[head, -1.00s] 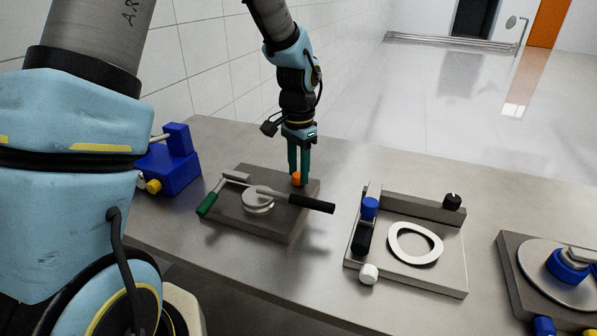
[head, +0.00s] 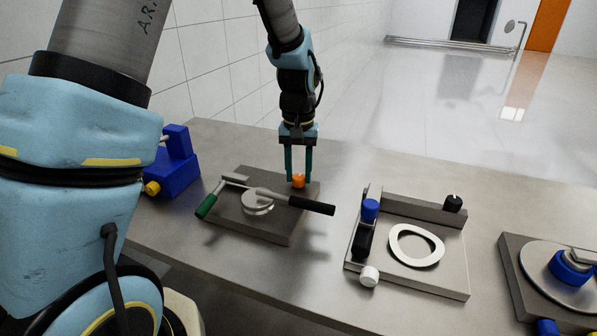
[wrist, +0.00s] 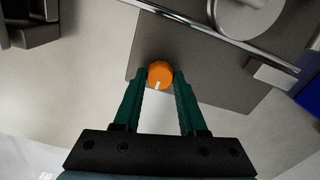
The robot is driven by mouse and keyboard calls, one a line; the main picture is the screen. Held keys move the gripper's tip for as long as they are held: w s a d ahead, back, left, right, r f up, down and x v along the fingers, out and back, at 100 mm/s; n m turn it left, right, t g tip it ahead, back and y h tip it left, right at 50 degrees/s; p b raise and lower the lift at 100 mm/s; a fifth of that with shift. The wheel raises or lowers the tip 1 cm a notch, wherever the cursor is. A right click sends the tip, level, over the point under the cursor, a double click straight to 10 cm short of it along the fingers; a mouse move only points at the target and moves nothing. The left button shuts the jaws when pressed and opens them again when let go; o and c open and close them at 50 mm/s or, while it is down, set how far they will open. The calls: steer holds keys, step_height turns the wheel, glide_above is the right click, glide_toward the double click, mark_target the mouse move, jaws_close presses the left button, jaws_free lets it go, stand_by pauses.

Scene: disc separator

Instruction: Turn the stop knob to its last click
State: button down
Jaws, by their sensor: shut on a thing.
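The orange knob (head: 298,181) sits at the back right corner of a dark grey plate (head: 285,228), which also carries a round silver disc and two levers. In the wrist view the knob (wrist: 160,73) shows a white mark on its top, pointing towards the palm side of the picture. My gripper (head: 299,180) points straight down from above, with its green fingers on either side of the knob. In the wrist view my gripper (wrist: 160,75) has its fingertips against both sides of the knob, shut on it.
A lever with a black handle (head: 312,205) reaches right in front of the knob; a green-handled lever (head: 207,205) lies left. A blue device (head: 176,165) stands at the left. A fixture with a white ring (head: 416,259) and a black knob (head: 453,202) stands right.

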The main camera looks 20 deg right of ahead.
mark_target(299, 176)
steer(key=shift+n, duration=0.3)
steer(key=shift+c, duration=2.3)
jaws_free()
step_height(299, 176, up, 11)
steer(key=b, duration=0.2)
steer(key=shift+f, duration=0.1)
steer(key=a+f, duration=0.1)
steer(key=a, duration=0.5)
steer(key=w+a+f+n, duration=0.1)
steer(key=a, duration=0.5)
steer(key=a+f+n, duration=0.1)
steer(key=a, duration=0.5)
steer(key=shift+w+f+t, duration=0.25)
steer(key=shift+f+t, duration=0.15)
steer(key=s+a+f+n, duration=0.1)
steer(key=s+a, duration=0.1)
steer(key=a, duration=0.4)
steer(key=s+a+f+n, duration=0.1)
steer(key=s+a+f, duration=0.1)
steer(key=a, duration=0.4)
steer(key=shift+s+f+t, duration=0.15)
steer(key=shift+s+t, duration=0.25)
steer(key=shift+s, duration=0.35)
